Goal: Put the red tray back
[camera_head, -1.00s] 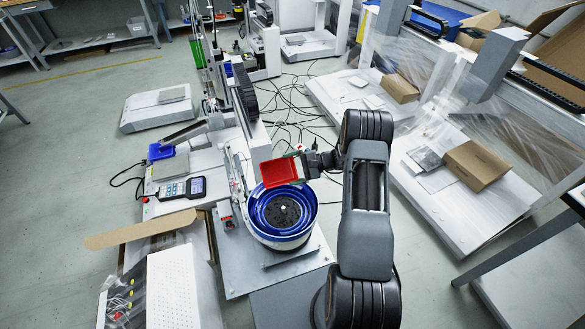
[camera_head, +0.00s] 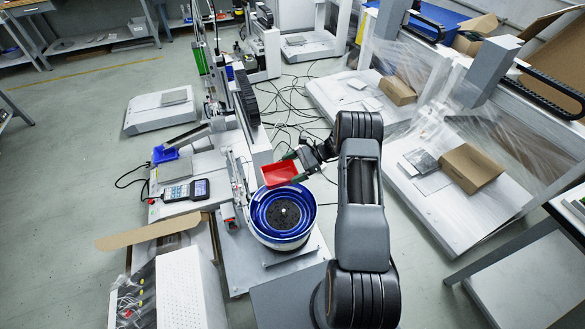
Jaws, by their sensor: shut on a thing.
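The red tray (camera_head: 280,173) is in my gripper (camera_head: 299,159), which is shut on its right edge near the middle of the head view. The tray is above the far rim of the blue bowl feeder (camera_head: 283,212), or just behind it; I cannot tell if it touches anything. Part of the gripper's fingers is hidden by the tray and the wrist.
A handheld controller (camera_head: 185,190) lies on the white base left of the bowl. A blue scoop-like part (camera_head: 165,154) is behind it. A white perforated box (camera_head: 187,287) stands at front left. Cables (camera_head: 290,110) lie on the floor behind.

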